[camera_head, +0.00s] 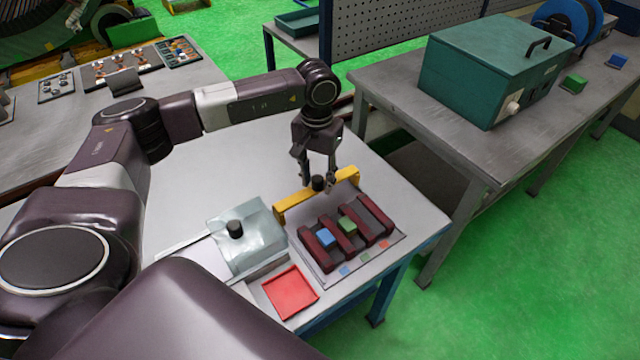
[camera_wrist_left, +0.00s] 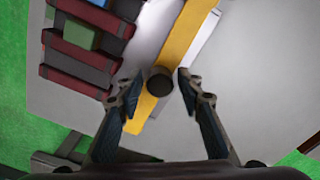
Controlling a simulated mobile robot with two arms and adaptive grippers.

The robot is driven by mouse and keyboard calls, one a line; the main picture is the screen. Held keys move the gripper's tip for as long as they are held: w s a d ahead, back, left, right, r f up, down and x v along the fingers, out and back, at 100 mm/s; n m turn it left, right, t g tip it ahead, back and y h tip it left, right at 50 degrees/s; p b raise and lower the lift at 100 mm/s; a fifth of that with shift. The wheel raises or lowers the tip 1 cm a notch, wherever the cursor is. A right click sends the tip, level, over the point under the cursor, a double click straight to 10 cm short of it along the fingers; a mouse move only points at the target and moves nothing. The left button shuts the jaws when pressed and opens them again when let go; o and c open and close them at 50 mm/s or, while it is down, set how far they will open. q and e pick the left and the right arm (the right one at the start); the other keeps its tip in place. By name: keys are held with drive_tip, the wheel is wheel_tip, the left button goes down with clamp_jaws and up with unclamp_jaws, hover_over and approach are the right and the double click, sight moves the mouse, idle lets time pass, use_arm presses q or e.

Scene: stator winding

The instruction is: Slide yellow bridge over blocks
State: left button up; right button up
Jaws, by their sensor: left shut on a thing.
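The yellow bridge (camera_head: 296,203) is a long bar with a black knob on top, at the back edge of the dark-red slotted rack (camera_head: 375,209). My left gripper (camera_head: 318,184) comes down from above and is shut on the knob. In the left wrist view the knob (camera_wrist_left: 160,82) is between the fingertips, with the yellow bar (camera_wrist_left: 180,40) running beneath. A blue block (camera_head: 326,238) and a green block (camera_head: 347,226) sit in separate slots of the rack, beside the bridge and not under it. The green block also shows in the left wrist view (camera_wrist_left: 79,33). My right gripper is not in view.
A clear box (camera_head: 255,250) with a black knob stands left of the rack. A red tray (camera_head: 290,293) lies in front of it. Small coloured squares mark the rack's front plate. The table (camera_head: 210,170) behind the bridge is clear. A teal case (camera_head: 480,70) is on another bench.

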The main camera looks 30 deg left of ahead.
sight(345, 223)
use_arm(q)
drive_tip(key=shift+s+d, duration=0.1)
drive_tip(key=shift+d, duration=0.2)
drive_tip(key=c, duration=0.3)
drive_tip(key=shift+s+d+f, duration=0.1)
drive_tip(key=shift+s+d, duration=0.3)
drive_tip(key=shift+d, duration=0.45)
drive_tip(key=shift+s+d, duration=0.4)
drive_tip(key=shift+d, duration=0.45)
drive_tip(key=shift+s+d+f, duration=0.1)
drive_tip(key=shift+s+d, duration=0.3)
drive_tip(key=shift+d, duration=0.45)
drive_tip(key=shift+s+d+b, duration=0.2)
drive_tip(key=shift+s+d, duration=0.2)
drive_tip(key=shift+d, duration=0.5)
drive_tip(key=shift+s+d+b, duration=0.15)
drive_tip(key=shift+s+d, duration=0.2)
drive_tip(key=shift+d, duration=0.5)
drive_tip(key=shift+s+d+b, duration=0.2)
drive_tip(key=shift+s+d, duration=0.2)
drive_tip(key=shift+d, duration=0.5)
drive_tip(key=o, duration=0.8)
drive_tip(key=shift+a, duration=0.1)
drive_tip(key=shift+w+r, duration=0.1)
drive_tip(key=shift+w+r+p, duration=0.1)
drive_tip(key=shift+r+p, duration=0.4)
drive_tip(key=shift+r, duration=0.35)
drive_tip(key=shift+r+p, duration=0.9)
drive_tip(key=shift+r, duration=1.35)
